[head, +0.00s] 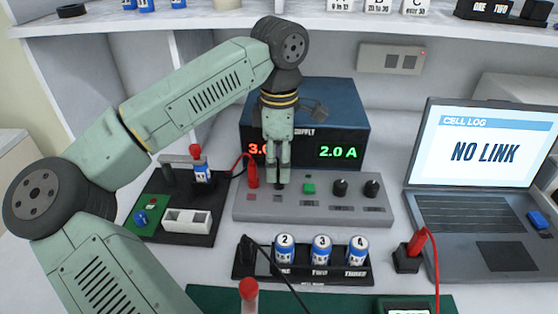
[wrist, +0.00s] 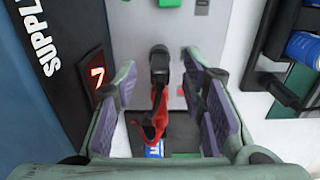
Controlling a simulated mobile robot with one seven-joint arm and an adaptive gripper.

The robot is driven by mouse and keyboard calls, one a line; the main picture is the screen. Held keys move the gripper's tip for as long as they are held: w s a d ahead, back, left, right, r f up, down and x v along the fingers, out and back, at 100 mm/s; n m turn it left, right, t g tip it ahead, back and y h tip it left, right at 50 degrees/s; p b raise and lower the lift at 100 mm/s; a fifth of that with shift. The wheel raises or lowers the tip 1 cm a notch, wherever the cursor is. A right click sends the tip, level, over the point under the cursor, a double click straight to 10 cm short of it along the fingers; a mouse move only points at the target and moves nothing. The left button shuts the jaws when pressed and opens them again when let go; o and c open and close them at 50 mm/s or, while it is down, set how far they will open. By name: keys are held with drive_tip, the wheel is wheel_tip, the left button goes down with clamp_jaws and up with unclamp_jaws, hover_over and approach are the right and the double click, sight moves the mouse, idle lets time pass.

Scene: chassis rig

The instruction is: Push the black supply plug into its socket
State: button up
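The grey supply panel (head: 330,208) lies in front of the blue supply box. My gripper (head: 278,180) hangs pointing down over its left-middle part. In the wrist view my gripper (wrist: 160,85) has its fingers apart, with a gap on each side of a black plug-like piece (wrist: 159,65). I take this to be the black supply plug; in the head view only a small dark part (head: 279,187) shows below the fingertips. Its socket is hidden beneath it, and I cannot tell how deep it sits. The red plug (head: 252,172) stands just left of my gripper, with a red cable.
A green button (head: 309,188) and two black knobs (head: 341,187) sit right of my gripper. A cell rack (head: 300,274) stands in front, with another black plug (head: 247,252) at its left. A laptop (head: 480,170) stands at right, a black cell tray (head: 180,210) at left.

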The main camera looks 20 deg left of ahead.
sight(279, 165)
drive_tip(key=shift+r, duration=0.1)
wheel_tip(279, 165, up, 12)
idle(0.5)
